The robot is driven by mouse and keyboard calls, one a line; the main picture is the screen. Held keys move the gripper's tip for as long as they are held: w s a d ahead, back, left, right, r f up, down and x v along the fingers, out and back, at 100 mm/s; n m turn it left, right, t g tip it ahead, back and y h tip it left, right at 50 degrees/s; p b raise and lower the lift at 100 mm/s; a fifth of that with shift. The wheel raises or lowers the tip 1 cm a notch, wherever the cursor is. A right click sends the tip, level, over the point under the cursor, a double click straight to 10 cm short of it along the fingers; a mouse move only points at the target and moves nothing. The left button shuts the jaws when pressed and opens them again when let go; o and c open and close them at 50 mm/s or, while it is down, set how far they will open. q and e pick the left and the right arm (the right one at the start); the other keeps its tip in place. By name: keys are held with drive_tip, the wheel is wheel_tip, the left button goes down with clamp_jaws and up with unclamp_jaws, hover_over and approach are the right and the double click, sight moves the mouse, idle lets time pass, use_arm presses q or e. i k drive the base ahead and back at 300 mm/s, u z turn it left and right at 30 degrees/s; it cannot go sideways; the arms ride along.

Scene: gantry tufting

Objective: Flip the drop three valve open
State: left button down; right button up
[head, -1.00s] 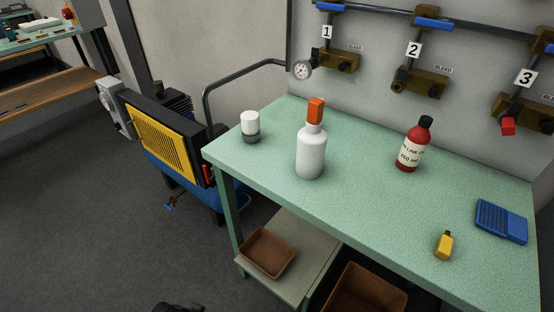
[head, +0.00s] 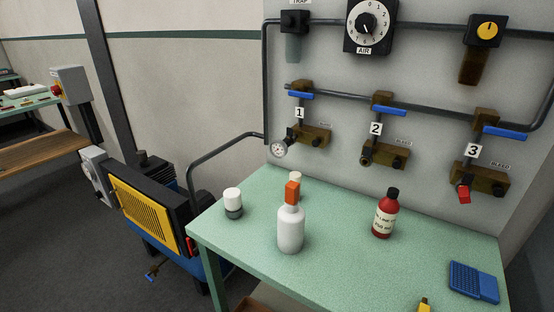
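The drop three valve has a blue lever handle (head: 505,133) lying roughly along the dark header pipe, at the right of the head view. Its brass body (head: 486,120) sits on the pipe above the label plate "3" (head: 472,151). Below it is the brass drop three manifold (head: 483,179) with a red fitting (head: 463,194) on its outlet. The valves of drop one (head: 300,95) and drop two (head: 386,109) also have blue levers lying along the pipe. Neither of my grippers shows in the head view.
A green table stands below the panel, holding a white bottle with an orange cap (head: 290,229), a red bottle (head: 385,214), a white-topped jar (head: 233,203) and a blue tray (head: 473,282). A yellow-grilled compressor (head: 146,211) stands left. An air dial (head: 368,24) hangs above.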

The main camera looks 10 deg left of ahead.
sight(487, 126)
drive_tip(key=z, duration=1.6)
drive_tip(key=k, duration=0.9)
drive_tip(key=u, duration=1.35)
